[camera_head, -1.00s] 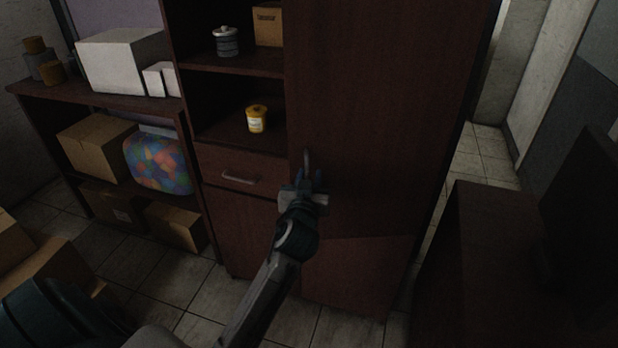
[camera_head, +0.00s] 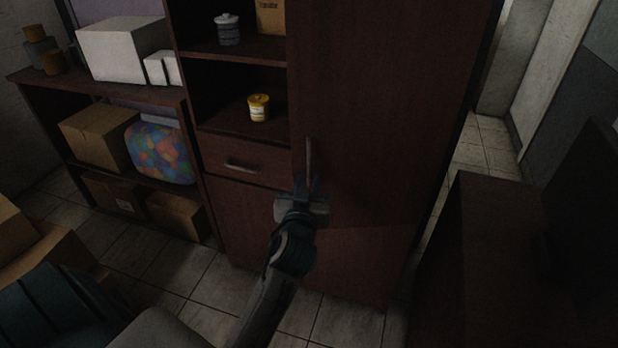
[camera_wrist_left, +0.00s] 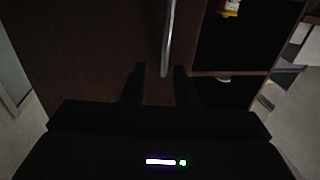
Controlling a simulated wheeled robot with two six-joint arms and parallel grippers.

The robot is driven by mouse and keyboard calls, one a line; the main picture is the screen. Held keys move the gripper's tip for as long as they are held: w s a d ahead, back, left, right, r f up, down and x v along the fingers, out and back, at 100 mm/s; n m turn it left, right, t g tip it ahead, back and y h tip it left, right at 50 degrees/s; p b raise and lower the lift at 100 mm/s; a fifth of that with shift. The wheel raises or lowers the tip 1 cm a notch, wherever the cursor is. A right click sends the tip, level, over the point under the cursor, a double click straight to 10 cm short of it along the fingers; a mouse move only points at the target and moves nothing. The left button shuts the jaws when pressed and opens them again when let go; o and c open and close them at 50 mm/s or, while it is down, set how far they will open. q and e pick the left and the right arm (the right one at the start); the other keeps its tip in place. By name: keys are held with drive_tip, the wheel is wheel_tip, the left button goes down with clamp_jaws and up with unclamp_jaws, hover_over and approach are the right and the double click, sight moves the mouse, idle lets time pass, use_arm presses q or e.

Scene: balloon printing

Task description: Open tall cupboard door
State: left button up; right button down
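The tall cupboard door (camera_head: 390,110) is dark brown wood and looks closed in the head view. Its vertical metal handle (camera_head: 310,158) is on the door's left side. My left gripper (camera_head: 308,184) is just below the handle's lower part. In the left wrist view the gripper (camera_wrist_left: 160,75) is open, with its two dark fingers apart. The handle (camera_wrist_left: 169,40) runs down to between the fingertips there, and neither finger visibly touches it. My right gripper is not in view.
Left of the door are open shelves with a yellow jar (camera_head: 259,108), and a drawer with a handle (camera_head: 241,167). A low shelf with boxes (camera_head: 95,138) stands further left. A dark brown cabinet (camera_head: 490,250) stands at the right. Tiled floor shows between.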

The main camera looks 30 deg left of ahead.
use_arm(q)
drive_tip(key=v, duration=0.6)
drive_tip(key=shift+s, duration=0.2)
